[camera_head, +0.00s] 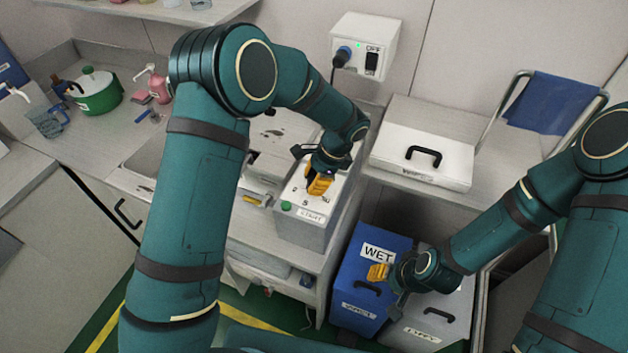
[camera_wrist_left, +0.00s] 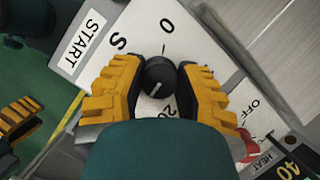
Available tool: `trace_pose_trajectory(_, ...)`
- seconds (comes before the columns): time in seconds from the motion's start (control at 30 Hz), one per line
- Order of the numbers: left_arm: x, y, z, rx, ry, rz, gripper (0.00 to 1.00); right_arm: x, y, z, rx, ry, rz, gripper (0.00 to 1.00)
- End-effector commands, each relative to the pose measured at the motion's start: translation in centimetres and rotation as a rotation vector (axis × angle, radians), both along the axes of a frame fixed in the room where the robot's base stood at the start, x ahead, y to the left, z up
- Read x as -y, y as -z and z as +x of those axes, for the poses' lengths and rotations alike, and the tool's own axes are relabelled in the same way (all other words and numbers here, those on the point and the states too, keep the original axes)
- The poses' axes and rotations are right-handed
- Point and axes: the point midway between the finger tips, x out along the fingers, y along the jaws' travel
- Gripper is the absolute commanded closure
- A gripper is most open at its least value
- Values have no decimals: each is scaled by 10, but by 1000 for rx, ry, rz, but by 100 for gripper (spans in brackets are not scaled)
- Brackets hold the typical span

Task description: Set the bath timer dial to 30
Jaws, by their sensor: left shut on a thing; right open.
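The timer dial is a small black knob (camera_wrist_left: 159,77) on the white top of a box (camera_head: 300,233) with a START label and a green button (camera_head: 286,205). My left gripper (camera_head: 319,183) points down over the box. In the left wrist view its yellow fingers (camera_wrist_left: 160,72) are shut on the knob from both sides. The printed 0 lies above the knob and 20 below it; a finger may cover other marks. A pale pointer line on the knob points down and slightly left, away from 0. My right gripper (camera_head: 379,272) is open and empty near the blue WET bin.
The blue WET bin (camera_head: 352,290) and a grey bin (camera_head: 436,312) stand below the bench. A white lidded box (camera_head: 422,156) sits right of the timer box. A red control and a HEAT label (camera_wrist_left: 262,160) are close to my left fingers.

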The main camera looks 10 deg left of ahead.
Motion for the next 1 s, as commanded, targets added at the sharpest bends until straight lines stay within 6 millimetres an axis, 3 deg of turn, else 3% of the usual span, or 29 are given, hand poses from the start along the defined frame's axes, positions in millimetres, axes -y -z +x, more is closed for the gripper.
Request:
trace_pose_trajectory(0.5,0,2,-2,-6,446,0,100,0,6,0,0,0,-1,53)
trace_pose_trajectory(1.0,-1,2,-2,-7,634,-1,100,0,9,0,0,0,-2,53)
